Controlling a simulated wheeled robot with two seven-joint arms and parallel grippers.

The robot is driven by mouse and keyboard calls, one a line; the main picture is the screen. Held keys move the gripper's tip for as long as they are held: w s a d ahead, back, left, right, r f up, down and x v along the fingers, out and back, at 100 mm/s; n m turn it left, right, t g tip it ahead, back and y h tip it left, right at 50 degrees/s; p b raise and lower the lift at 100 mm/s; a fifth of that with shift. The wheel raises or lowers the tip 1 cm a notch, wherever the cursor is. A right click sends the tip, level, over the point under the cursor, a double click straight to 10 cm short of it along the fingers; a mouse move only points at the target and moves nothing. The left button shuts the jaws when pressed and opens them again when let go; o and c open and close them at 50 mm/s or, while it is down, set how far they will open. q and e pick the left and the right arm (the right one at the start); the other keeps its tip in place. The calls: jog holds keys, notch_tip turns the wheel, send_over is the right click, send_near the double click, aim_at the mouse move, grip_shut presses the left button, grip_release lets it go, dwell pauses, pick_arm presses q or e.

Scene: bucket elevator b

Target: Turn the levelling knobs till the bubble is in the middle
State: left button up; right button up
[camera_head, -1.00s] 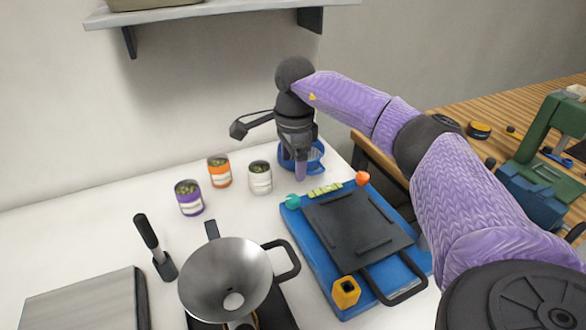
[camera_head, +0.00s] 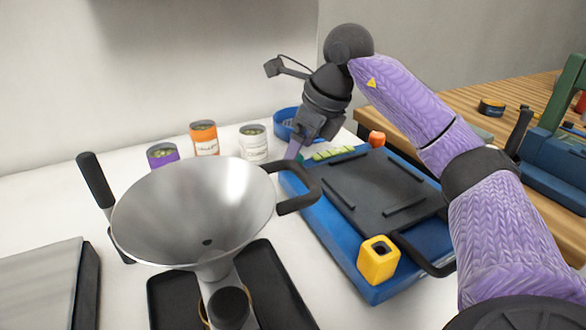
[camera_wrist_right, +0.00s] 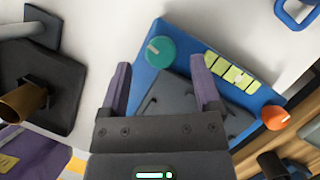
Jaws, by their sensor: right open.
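The blue levelling base (camera_head: 322,222) carries a dark plate (camera_head: 385,190). In the right wrist view, a round teal knob (camera_wrist_right: 161,52) sits at one corner of the base and an orange knob (camera_wrist_right: 276,117) at another. The yellow-green bubble vial (camera_wrist_right: 231,72) lies between them; a small pale patch shows near its middle, but I cannot tell the bubble's exact place. The vial (camera_head: 333,152) and orange knob (camera_head: 376,138) also show in the head view. My right gripper (camera_head: 294,150) is open, with its fingers either side of the teal knob in the wrist picture; contact is unclear. My left gripper is out of view.
A yellow square block (camera_head: 378,260) stands at the base's near corner. A metal funnel (camera_head: 195,210) stands close on the left. Purple, orange and white cans (camera_head: 254,143) and a blue container (camera_head: 290,122) are behind. A wooden table (camera_head: 420,125) is at right.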

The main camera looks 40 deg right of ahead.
jog(key=shift+x, duration=0.95)
jog(key=shift+w+f+b, duration=0.15)
jog(key=shift+f+b, duration=0.15)
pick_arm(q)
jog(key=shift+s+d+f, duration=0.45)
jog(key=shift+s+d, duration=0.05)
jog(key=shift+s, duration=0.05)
